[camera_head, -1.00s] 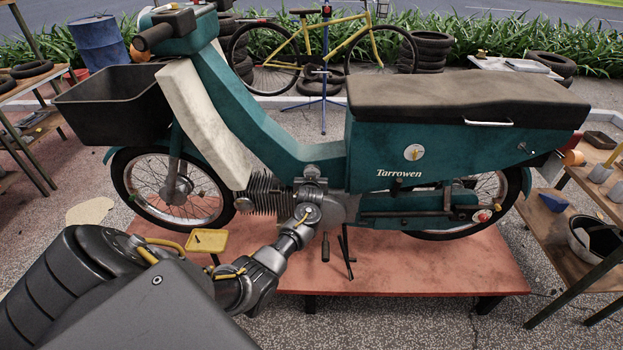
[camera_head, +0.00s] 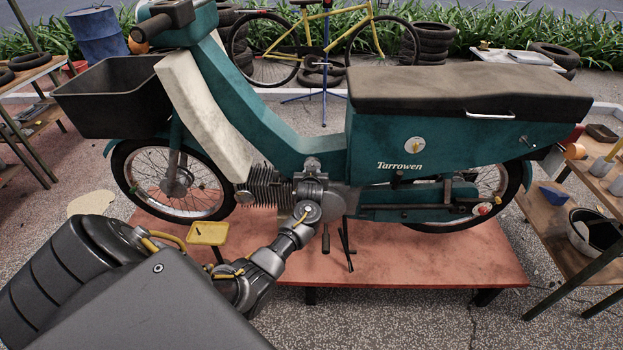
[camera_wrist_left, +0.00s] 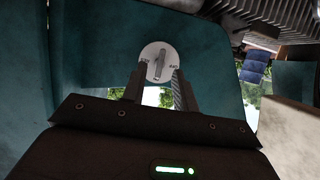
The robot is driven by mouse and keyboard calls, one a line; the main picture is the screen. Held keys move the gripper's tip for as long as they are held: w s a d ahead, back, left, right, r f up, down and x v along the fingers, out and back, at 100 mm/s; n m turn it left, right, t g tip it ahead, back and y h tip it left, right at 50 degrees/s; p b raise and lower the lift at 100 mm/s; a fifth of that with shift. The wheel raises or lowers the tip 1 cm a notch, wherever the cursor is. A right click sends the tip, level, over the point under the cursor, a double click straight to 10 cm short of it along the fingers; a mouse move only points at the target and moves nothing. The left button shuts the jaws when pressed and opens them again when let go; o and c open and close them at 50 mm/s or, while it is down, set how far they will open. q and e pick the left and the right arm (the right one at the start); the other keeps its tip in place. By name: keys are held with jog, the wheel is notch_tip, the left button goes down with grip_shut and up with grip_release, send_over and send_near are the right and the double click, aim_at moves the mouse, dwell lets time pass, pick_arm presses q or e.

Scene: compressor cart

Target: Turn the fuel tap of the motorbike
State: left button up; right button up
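The fuel tap (camera_wrist_left: 157,62) is a round white dial with a grey lever and small lettering, set in a teal panel in the left wrist view. The lever stands roughly upright in that view. My left gripper (camera_wrist_left: 158,86) is open, its two dark fingers apart and appearing just below the dial, one on each side. I cannot tell whether a finger touches it. The teal motorbike (camera_head: 270,130) stands side-on in the head view, my left arm reaching to its engine. The left fingertips do not show clearly there. My right gripper is in neither view.
The bike stands on a low red platform (camera_head: 420,262). A finned engine (camera_head: 268,187) is beside my arm. A white disc (camera_head: 414,144) is on the side panel. A yellow tray (camera_head: 208,233) is left of my arm. A bench (camera_head: 560,240) stands at the right.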

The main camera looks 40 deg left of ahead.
pick_arm(q)
jog(key=v, duration=0.8)
jog(key=shift+d+r, duration=0.1)
jog(key=shift+r, duration=0.05)
